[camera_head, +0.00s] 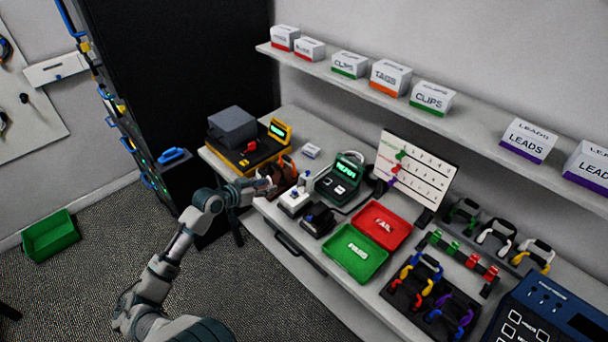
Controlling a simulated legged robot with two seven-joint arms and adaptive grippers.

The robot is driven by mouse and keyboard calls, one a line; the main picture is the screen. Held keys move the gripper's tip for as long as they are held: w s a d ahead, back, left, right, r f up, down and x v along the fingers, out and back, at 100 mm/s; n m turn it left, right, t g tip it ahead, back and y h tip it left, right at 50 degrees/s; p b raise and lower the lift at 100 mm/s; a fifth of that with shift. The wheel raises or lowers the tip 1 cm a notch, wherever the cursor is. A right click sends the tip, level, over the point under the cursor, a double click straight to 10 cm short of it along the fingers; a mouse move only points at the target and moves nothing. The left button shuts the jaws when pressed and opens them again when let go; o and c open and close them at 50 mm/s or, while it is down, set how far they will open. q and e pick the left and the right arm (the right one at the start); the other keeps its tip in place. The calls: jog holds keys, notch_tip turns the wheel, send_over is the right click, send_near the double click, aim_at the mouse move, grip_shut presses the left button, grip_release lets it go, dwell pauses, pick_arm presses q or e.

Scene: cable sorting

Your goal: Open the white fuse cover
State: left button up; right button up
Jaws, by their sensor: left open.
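A small white block (294,201) with a dark blue part on top stands near the front edge of the bench. A smaller white box (311,151) lies further back on the bench. I cannot tell for sure which of these is the white fuse cover. My left gripper (266,184) is open at the bench's front edge, just left of the white block and apart from the smaller white box. Its fingers are small and partly lost against the dark and orange items behind them. My right gripper is not in view.
A yellow-and-grey device (250,158) stands behind my left gripper. A green-screen tester (342,179) and a black block (317,219) are right of the white block. Green (354,253) and red (397,229) trays lie further right. A shelf (330,70) with boxes hangs above.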

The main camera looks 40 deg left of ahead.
pick_arm(q)
notch_tip(320, 180, up, 2)
jog(key=d, duration=0.2)
send_near(307, 172)
jog(key=shift+m+h, duration=0.3)
jog(key=x, duration=0.8)
jog(key=shift+a+b, duration=0.2)
jog(key=shift+b, duration=0.1)
jog(key=shift+w+f, duration=0.2)
jog(key=shift+w, duration=0.05)
jog(key=shift+a, duration=0.25)
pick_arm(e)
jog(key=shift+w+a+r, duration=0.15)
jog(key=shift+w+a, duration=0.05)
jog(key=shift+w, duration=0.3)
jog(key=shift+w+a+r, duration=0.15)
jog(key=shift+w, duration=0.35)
pick_arm(q)
jog(key=c, duration=0.5)
jog(key=shift+d, duration=0.1)
grip_shut()
jog(key=shift+d, duration=0.1)
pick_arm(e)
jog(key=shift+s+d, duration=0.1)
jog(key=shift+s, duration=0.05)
